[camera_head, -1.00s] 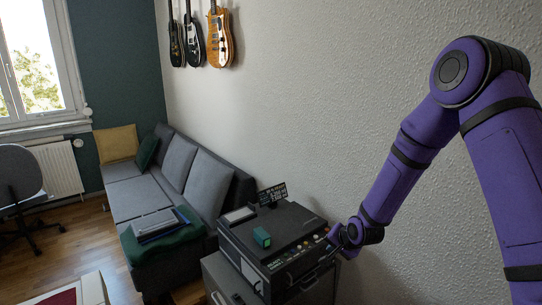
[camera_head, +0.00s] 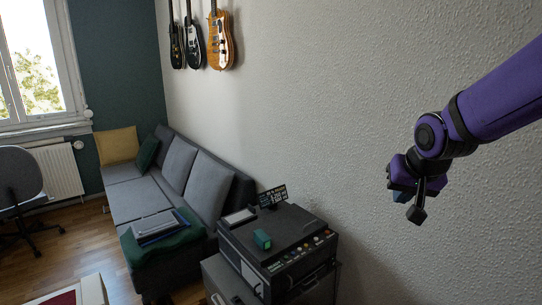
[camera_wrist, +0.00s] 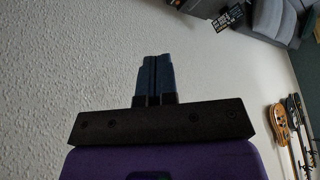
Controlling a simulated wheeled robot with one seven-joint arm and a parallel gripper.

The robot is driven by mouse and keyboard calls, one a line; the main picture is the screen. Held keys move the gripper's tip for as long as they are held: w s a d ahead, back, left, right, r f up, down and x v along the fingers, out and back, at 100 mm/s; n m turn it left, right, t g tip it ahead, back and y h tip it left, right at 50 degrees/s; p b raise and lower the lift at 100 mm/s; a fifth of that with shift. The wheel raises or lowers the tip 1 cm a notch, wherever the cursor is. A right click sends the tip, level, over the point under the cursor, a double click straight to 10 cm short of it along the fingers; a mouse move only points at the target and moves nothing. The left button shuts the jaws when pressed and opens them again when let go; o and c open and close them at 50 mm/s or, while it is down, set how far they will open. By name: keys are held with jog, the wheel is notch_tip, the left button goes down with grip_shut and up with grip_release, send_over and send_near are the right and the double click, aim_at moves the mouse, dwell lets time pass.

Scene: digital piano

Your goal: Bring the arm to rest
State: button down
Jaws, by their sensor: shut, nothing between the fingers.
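My purple arm comes in from the right edge of the head view. My gripper (camera_head: 398,193) is at its end, raised in front of the white textured wall, up and to the right of the black piano-like machine (camera_head: 283,247). In the wrist view my gripper's blue fingers (camera_wrist: 154,75) lie side by side, closed together. Nothing shows between them, and they touch nothing.
The machine stands on a grey cabinet (camera_head: 226,281) and carries a small green box (camera_head: 262,239) and a dark sign (camera_head: 272,196). A grey sofa (camera_head: 132,192) lines the wall. Guitars (camera_head: 219,40) hang above. The wall (camera_head: 330,110) is behind my arm.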

jog(key=s+d+r+n, duration=0.1)
jog(key=s+r, duration=0.3)
jog(key=s, duration=0.6)
jog(key=s+d+r+n, duration=0.1)
jog(key=s+r, duration=0.2)
jog(key=s, duration=0.8)
jog(key=shift+s+d+r+n+g, duration=0.2)
jog(key=shift+d+r+n+g, duration=0.1)
jog(key=shift+d+r+g, duration=0.1)
dwell(0.3)
